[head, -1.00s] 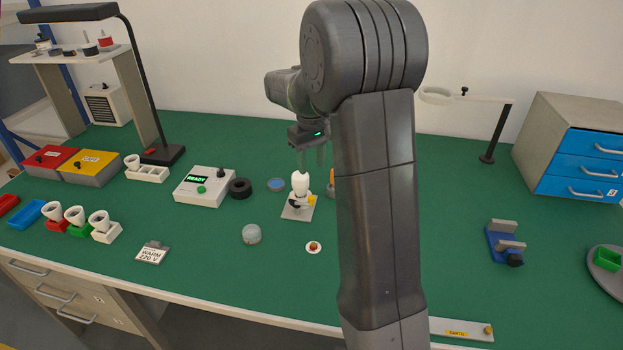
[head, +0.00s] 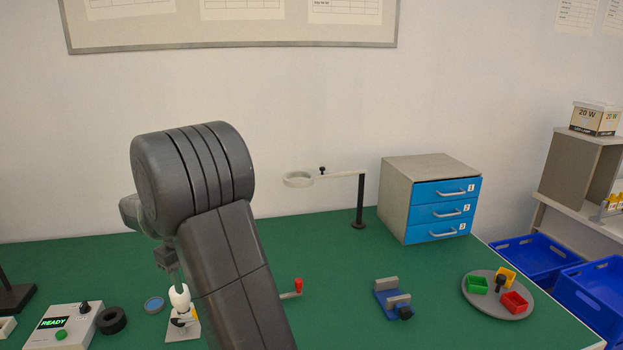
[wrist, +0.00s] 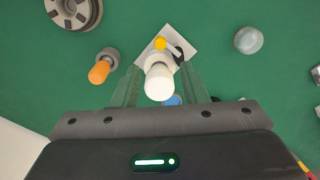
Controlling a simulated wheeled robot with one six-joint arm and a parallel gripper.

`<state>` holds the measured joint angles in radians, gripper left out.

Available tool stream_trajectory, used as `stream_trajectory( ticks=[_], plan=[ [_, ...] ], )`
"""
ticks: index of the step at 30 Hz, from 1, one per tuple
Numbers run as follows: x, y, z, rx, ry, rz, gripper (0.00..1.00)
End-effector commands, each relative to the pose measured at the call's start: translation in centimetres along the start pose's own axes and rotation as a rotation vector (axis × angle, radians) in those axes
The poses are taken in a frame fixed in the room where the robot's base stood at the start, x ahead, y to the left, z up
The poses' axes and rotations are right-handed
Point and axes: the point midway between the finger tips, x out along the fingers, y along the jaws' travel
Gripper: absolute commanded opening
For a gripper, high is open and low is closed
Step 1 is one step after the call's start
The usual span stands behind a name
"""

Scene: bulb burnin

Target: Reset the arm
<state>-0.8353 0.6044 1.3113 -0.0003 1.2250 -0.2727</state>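My gripper (wrist: 161,66) is open, its two fingers apart on either side of a white bulb-shaped piece (wrist: 158,84) as the wrist view sees it. That piece stands upright on a small white stand (wrist: 182,36) with a yellow knob (wrist: 160,43). In the head view the gripper body (head: 166,257) hangs above and slightly left of the white bulb (head: 180,297); its fingers are hard to make out there. I see nothing held between the fingers. My arm rises in front of the bench and hides part of it.
An orange-tipped piece (wrist: 99,73) and a round dark fixture (wrist: 75,10) lie left in the wrist view; a grey dome (wrist: 248,40) lies right. The READY box (head: 62,327), magnifier stand (head: 360,200), blue vise (head: 393,300), drawer cabinet (head: 440,212) and round tray (head: 478,300) occupy the bench.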

Motion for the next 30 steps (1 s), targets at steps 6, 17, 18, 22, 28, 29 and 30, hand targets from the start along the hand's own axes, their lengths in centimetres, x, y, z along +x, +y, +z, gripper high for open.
stream_trajectory(
  ticks=[6,17,18,22,28,29,30],
  plan=[
    [4.5,0.0,0.1,0.0,-0.004,-0.001,0.4],
    [9.3,0.0,0.1,0.0,-0.002,-0.001,0.4],
    [9.5,0.0,0.1,0.0,-0.001,-0.001,0.4],
    [9.4,-0.1,0.1,0.015,0.0,0.0,0.4],
    [9.4,-0.1,0.1,0.017,0.0,0.0,0.4],
    [9.4,-0.1,0.1,0.017,0.0,0.0,0.4],
    [9.4,-0.1,0.1,0.017,0.0,0.0,0.4]
  ],
)
